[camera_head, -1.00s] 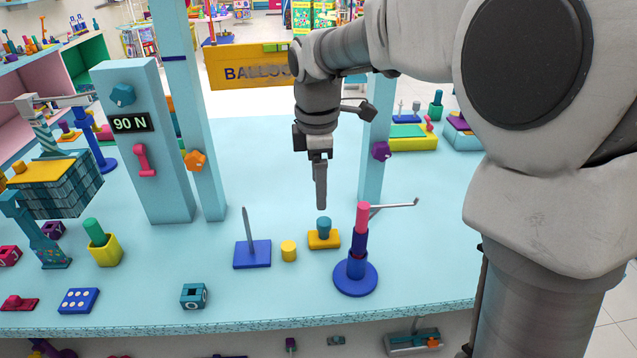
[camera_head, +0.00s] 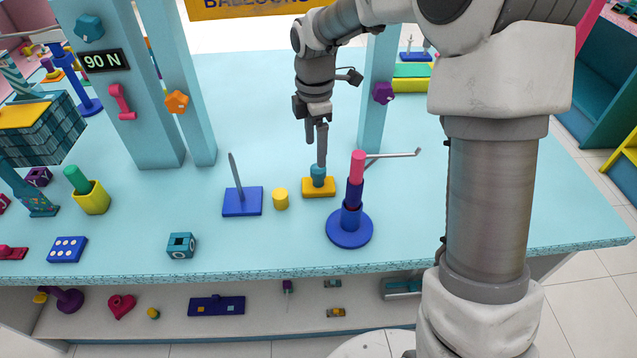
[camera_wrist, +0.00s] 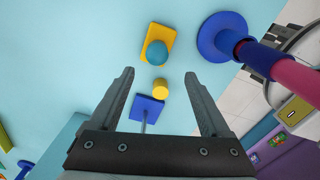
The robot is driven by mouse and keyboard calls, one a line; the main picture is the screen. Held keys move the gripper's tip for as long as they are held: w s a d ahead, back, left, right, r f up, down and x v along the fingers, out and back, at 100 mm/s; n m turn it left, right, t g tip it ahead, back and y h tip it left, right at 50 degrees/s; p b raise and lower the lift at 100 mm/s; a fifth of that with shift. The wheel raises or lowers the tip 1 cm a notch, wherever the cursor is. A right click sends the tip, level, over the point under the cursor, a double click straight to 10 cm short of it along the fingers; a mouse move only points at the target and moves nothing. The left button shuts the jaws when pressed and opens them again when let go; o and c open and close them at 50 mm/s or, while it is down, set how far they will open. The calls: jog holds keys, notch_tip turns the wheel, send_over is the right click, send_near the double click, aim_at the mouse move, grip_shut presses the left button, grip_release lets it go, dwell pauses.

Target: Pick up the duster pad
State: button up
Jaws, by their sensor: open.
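The duster pad is most likely the yellow rectangular block with a teal round knob (camera_head: 318,187), on the light blue table in the middle of the head view. In the wrist view it (camera_wrist: 165,33) lies beyond the fingertips, its teal knob facing the camera. My gripper (camera_head: 317,157) points down just above the knob, open and empty. In the head view one fingertip overlaps the knob's top; contact cannot be told. In the wrist view the open fingers (camera_wrist: 159,74) spread apart with the pad ahead of the gap between them.
A blue stand with a stacked pink-and-blue post (camera_head: 350,228) is close to the right. A yellow cylinder (camera_head: 280,199) and a blue base with a grey spike (camera_head: 242,202) are close to the left. Light blue pillars (camera_head: 378,100) rise behind. The front table strip is mostly clear.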

aim_at(317, 167)
jog(key=f, duration=0.9)
jog(key=shift+w+d, duration=0.2)
jog(key=shift+w, duration=0.15)
jog(key=shift+c, duration=0.2)
grip_shut()
